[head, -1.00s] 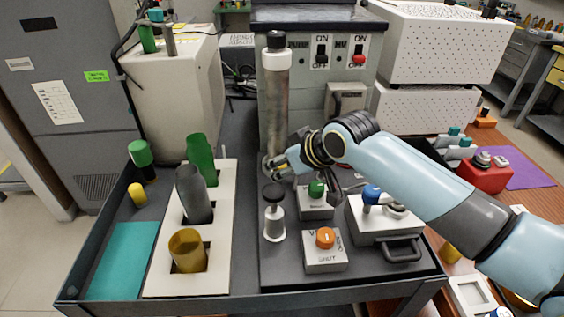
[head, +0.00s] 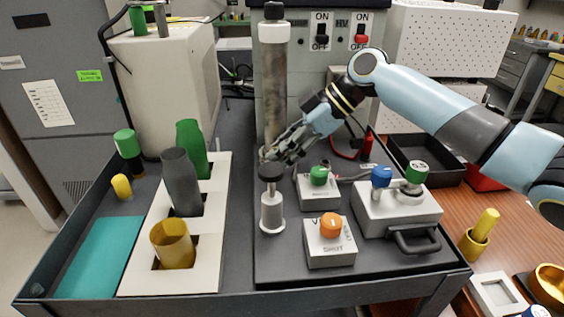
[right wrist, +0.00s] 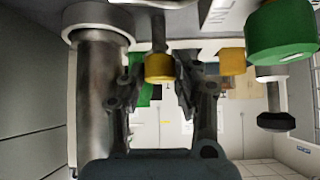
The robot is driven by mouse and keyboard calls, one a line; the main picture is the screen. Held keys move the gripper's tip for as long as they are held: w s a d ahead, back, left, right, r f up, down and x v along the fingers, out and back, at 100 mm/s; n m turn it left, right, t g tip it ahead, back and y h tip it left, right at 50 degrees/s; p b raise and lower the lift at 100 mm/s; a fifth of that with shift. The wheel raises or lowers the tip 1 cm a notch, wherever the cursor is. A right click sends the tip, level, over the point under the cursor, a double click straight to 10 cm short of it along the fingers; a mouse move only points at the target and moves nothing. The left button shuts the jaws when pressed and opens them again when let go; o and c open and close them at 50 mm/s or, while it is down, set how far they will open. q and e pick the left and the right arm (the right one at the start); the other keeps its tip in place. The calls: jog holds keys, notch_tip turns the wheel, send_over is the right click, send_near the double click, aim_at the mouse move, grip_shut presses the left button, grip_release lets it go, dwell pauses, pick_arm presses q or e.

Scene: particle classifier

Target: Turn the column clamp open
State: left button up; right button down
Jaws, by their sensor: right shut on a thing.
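The column (head: 273,90), a tall tube with a white collar and dark cap, stands upright at the back of the tray. My right gripper (head: 269,157) is low beside it, coming from the right. The column clamp is hidden behind the fingers in the head view. In the right wrist view, the right gripper (right wrist: 158,82) has its fingers on either side of a small yellow round piece (right wrist: 159,67), which looks like the clamp's handle. The column's metallic tube (right wrist: 98,90) stands just left of the fingers there. My left gripper is not in view.
A green-knobbed box (head: 319,190), an orange-knobbed box (head: 330,247) and a valve box with handle (head: 400,212) stand to the right. A white rack (head: 211,230) with bottles is left.

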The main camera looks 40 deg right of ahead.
jog(key=shift+d+n+g+y+b, duration=0.1)
jog(key=shift+n+g+y+b, duration=0.2)
jog(key=shift+n+g+b, duration=0.4)
jog(key=c, duration=1)
grip_release()
